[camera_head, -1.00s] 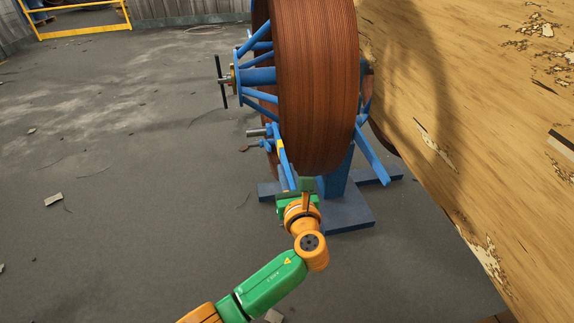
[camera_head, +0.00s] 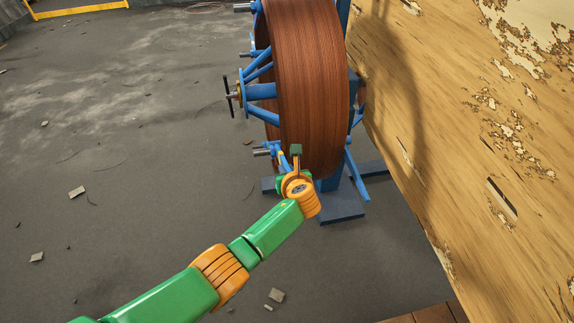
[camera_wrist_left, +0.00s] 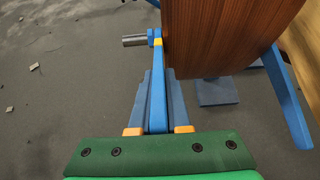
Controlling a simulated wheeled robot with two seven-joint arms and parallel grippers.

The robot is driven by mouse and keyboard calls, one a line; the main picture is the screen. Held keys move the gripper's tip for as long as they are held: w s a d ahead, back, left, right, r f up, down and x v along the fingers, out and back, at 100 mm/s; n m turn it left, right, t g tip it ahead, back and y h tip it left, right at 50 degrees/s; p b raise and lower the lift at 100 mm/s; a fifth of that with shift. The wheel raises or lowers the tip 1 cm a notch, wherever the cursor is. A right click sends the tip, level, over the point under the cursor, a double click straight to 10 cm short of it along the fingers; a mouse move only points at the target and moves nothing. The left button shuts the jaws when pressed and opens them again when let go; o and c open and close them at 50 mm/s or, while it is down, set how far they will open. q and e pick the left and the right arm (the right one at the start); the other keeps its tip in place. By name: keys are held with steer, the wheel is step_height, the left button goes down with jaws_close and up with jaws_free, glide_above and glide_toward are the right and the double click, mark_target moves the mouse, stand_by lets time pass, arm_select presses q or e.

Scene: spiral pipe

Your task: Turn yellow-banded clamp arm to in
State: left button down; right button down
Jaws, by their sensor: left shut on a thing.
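The yellow-banded clamp arm (camera_head: 283,161) is a blue bar at the lower left of the reel, largely hidden by my gripper. In the left wrist view the bar (camera_wrist_left: 158,95) runs up the middle to a yellow band and a pivot with a grey rod, beside the brown coil. My left gripper (camera_head: 293,169) is shut on the bar. Its orange fingertips (camera_wrist_left: 158,130) stand on either side of the bar in the left wrist view. The big reel of brown pipe (camera_head: 312,85) stands upright. My right gripper is not in view.
The blue reel stand's foot (camera_head: 342,210) rests on the grey floor. A spoked hub with a black handle (camera_head: 227,97) sticks out left of the reel. A worn wooden surface (camera_head: 440,130) lies close on the right. The floor at left is open, with small debris (camera_head: 77,192).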

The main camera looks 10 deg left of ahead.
mark_target(289, 170)
arm_select(q)
steer(key=shift+w+r+p, duration=0.25)
steer(key=shift+r+p, duration=0.1)
steer(key=shift+r, duration=0.2)
steer(key=shift+a, duration=0.1)
steer(key=c, duration=0.9)
jaws_free()
steer(key=shift+f, duration=0.1)
steer(key=p+v, duration=0.5)
steer(key=v, duration=0.1)
steer(key=shift+s+r, duration=0.15)
steer(key=shift+r, duration=0.25)
steer(key=shift+s, duration=0.2)
